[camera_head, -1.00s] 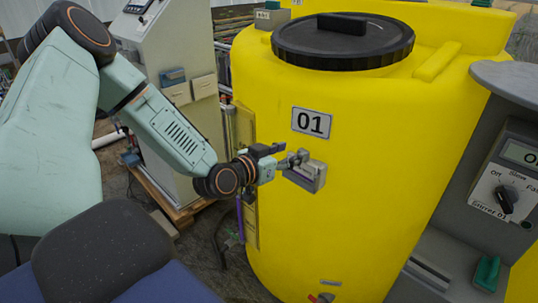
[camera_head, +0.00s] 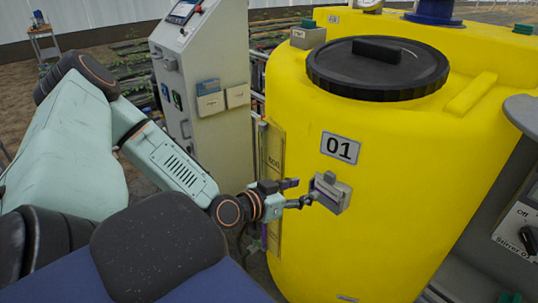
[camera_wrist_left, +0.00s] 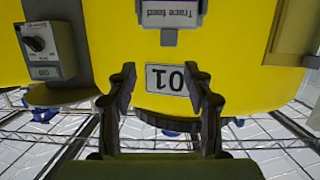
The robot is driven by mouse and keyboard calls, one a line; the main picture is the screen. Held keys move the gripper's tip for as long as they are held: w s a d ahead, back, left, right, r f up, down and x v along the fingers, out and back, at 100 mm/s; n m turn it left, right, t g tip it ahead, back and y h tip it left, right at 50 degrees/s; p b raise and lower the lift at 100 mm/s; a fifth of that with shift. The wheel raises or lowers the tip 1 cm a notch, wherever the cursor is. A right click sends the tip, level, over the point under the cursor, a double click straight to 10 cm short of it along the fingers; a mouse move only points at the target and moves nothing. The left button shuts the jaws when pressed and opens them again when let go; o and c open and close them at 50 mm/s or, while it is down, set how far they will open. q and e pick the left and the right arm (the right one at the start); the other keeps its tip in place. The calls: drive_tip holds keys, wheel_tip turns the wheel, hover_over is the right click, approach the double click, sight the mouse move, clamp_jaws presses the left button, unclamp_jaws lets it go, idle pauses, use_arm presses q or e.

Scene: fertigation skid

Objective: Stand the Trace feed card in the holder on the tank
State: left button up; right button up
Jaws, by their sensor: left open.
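The Trace feed card (camera_wrist_left: 168,13) shows in the left wrist view, its text upside down like the tank's 01 plate (camera_wrist_left: 172,80). It has a purple band and a grey tab (camera_wrist_left: 168,37). In the head view it appears to stand in the grey holder (camera_head: 333,196) on the front of the yellow tank (camera_head: 400,200), below the 01 plate. My left gripper (camera_head: 299,192) is open and empty, just left of the holder. Both fingers (camera_wrist_left: 160,105) show apart in the wrist view. How deep the card sits is too small to tell. My right gripper is out of view.
A grey cabinet (camera_head: 200,60) with small card boxes (camera_head: 224,99) stands behind my left arm. The black lid (camera_head: 376,68) tops the tank. A grey stirrer control box (camera_head: 520,225) is at the right. A gauge strip (camera_head: 272,165) runs down the tank's left side.

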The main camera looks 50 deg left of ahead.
use_arm(q)
drive_tip(key=s+d+f+g+h, duration=0.1)
drive_tip(key=s+d+f+g, duration=0.75)
drive_tip(key=d+f, duration=0.2)
drive_tip(key=s+d+f+g+y, duration=0.1)
drive_tip(key=s+f+g, duration=0.2)
drive_tip(key=s, duration=0.7)
drive_tip(key=s+d+f+n+g+y, duration=0.1)
drive_tip(key=s+f+g, duration=0.2)
drive_tip(key=s, duration=0.6)
drive_tip(key=shift+s+d+f+y, duration=0.3)
drive_tip(key=shift+s+f, duration=0.1)
drive_tip(key=shift+f, duration=0.4)
drive_tip(key=shift+g, duration=0.25)
